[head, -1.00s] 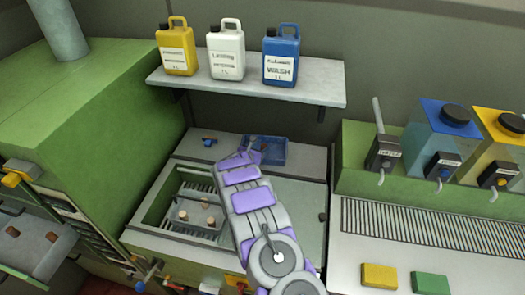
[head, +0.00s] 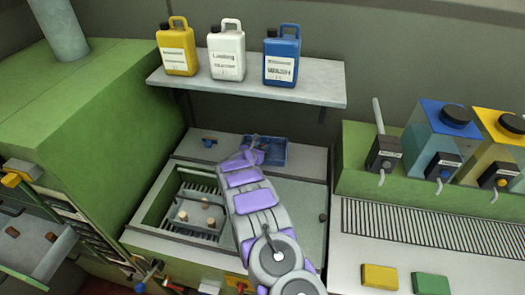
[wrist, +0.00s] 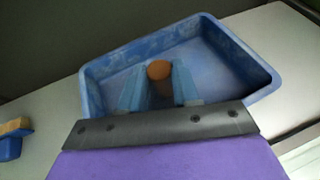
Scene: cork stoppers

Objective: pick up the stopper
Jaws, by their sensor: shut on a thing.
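The stopper (wrist: 159,70) is a round orange-brown cork, seen in the wrist view between the two blue-grey fingers of my gripper (wrist: 158,88). The gripper is shut on it. Behind and around them is a blue rectangular tray (wrist: 262,77); I cannot tell whether the stopper touches its floor. In the head view, my gripper (head: 254,144) is at the left part of the same blue tray (head: 277,152), and the stopper there is hidden.
Several other corks (head: 183,215) sit in the sunken basin left of my arm. More corks (head: 51,237) lie on a shelf at far left. A blue item with a tan top (wrist: 12,145) lies left of the tray. A shelf with bottles (head: 246,84) hangs above.

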